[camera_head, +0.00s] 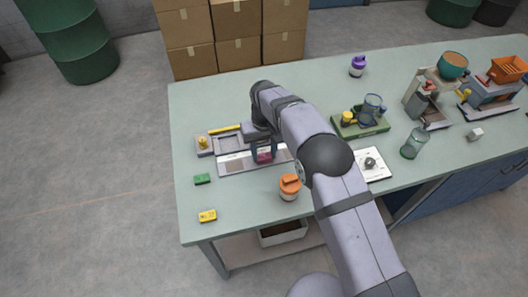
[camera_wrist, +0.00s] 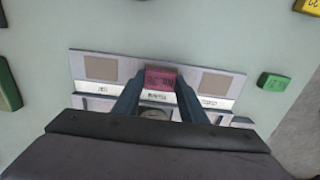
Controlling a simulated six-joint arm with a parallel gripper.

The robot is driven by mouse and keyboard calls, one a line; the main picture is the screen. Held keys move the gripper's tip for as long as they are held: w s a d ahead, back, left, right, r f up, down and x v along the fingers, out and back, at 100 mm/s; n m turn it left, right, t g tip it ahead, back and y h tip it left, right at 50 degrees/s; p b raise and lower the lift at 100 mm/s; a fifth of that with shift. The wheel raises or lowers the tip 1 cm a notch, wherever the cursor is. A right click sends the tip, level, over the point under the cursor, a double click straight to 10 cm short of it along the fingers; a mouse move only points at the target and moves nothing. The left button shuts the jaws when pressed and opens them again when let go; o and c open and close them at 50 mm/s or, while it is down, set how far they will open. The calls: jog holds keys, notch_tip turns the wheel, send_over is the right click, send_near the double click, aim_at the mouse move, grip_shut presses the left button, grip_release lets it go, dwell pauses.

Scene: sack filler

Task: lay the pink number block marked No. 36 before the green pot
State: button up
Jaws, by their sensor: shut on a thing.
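My gripper (camera_head: 263,154) is shut on a pink block (camera_wrist: 160,78), held between the fingertips over the middle of a pale board. Its dark marks are too small to read. The block (camera_head: 264,157) also shows in the head view. The board (camera_wrist: 90,90) has a tan square on each side of the block and small labels along a white strip. I cannot tell whether the block touches the board. I cannot clearly pick out a green pot; a dark green thing (camera_wrist: 8,90) is cut off at the wrist view's left edge.
A green block (camera_head: 202,179) and a yellow block (camera_head: 207,215) lie left of the board. An orange-lidded jar (camera_head: 289,188) stands close in front. A green tray (camera_head: 372,129) with jars is at right, and a purple-lidded jar (camera_head: 357,67) at the back.

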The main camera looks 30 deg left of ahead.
jog(key=shift+f, duration=0.1)
dwell(0.3)
jog(key=o, duration=1.1)
jog(key=shift+o, duration=0.6)
jog(key=shift+o, duration=1.4)
jog(key=shift+r+p, duration=2.55)
jog(key=shift+r, duration=1.5)
